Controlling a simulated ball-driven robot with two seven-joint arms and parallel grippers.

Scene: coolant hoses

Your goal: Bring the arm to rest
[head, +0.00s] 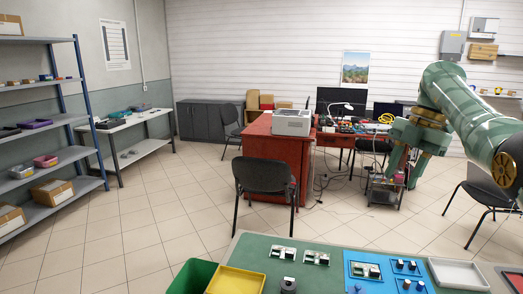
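My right arm comes in from the right edge, and its green and bronze gripper (404,178) hangs fingers-down in the air beyond the far edge of the workbench. Its two fingers are apart with a gap between them, and I see nothing held there. My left arm and gripper are not in the picture. On the workbench with a green top (330,284) lie small white and green modules (283,253), a second pair of modules (316,257) and a blue board (385,284) carrying another module and several dark round fittings.
A yellow tray (236,281) and a green bin (191,278) stand at the bench's left; a grey tray (459,273) lies at the right. Beyond are a black chair (264,176), a red desk (262,150) and a wheeled cart (385,188). Floor at left is clear.

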